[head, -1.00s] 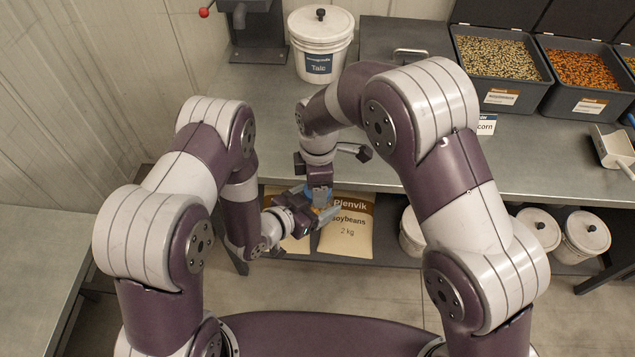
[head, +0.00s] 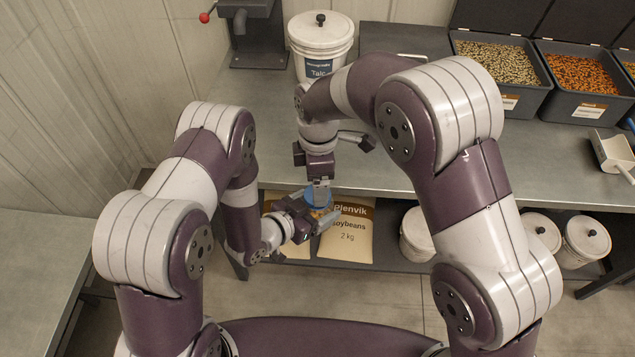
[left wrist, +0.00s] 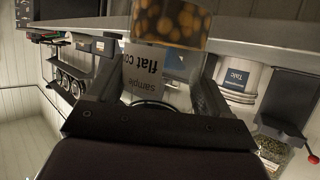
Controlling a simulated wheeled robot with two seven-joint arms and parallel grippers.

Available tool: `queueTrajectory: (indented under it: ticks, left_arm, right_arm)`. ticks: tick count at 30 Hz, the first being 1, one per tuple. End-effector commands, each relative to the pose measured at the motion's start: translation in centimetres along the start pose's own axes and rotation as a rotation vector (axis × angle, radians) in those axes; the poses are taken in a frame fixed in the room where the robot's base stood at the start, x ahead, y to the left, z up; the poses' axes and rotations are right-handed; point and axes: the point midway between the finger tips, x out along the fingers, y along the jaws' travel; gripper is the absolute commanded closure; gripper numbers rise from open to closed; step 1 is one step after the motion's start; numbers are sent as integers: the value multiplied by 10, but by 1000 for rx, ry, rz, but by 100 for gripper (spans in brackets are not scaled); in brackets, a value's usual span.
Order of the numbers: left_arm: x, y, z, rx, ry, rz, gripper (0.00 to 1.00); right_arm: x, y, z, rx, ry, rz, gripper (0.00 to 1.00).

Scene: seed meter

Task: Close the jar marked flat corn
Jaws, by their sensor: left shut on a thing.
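The jar (left wrist: 172,20) shows in the left wrist view, filled with amber kernels, with a white label (left wrist: 150,75) reading "sample" and "flat co", the rest cut off. My left gripper (left wrist: 165,85) is shut on the jar, holding it in the air in front of the bench. In the head view the jar is small and mostly hidden by the fingers. A blue lid (head: 318,197) shows at its top, directly under my right gripper (head: 319,187), which points down. I cannot tell whether the right fingers grip the lid or whether the lid is seated.
A white Talc bucket (head: 320,50) and grey bins of seed (head: 500,62) stand on the grey bench (head: 440,150). A scoop (head: 612,155) lies at the right. Soybean bags (head: 346,235) and white buckets (head: 586,238) sit on the low shelf.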

Motion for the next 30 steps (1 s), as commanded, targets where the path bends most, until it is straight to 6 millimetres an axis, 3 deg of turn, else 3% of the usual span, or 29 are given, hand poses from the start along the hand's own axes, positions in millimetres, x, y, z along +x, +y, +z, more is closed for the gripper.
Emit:
queueTrajectory:
  ticks: [6, 8, 22, 24, 26, 28, 30]
  left_arm:
    - [0, 0, 0, 0, 1, 0, 100]
    - [0, 0, 0, 0, 1, 0, 100]
    - [0, 0, 0, 0, 1, 0, 100]
    - [0, 0, 0, 0, 1, 0, 100]
    - [0, 0, 0, 0, 1, 0, 100]
    - [0, 0, 0, 0, 1, 0, 100]
    - [0, 0, 0, 0, 1, 0, 100]
  right_arm:
    - [-1, 0, 0, 0, 0, 0, 14]
    - [-1, 0, 0, 0, 0, 1, 0]
    - [-2, 3, 6, 15, 1, 3, 0]
    - [-15, 12, 22, 55, 10, 31, 0]
    - [-32, 15, 49, 118, 17, 55, 0]
    - [-50, -2, 96, 236, 17, 68, 0]
    - [-60, -37, 143, 474, 20, 84, 0]
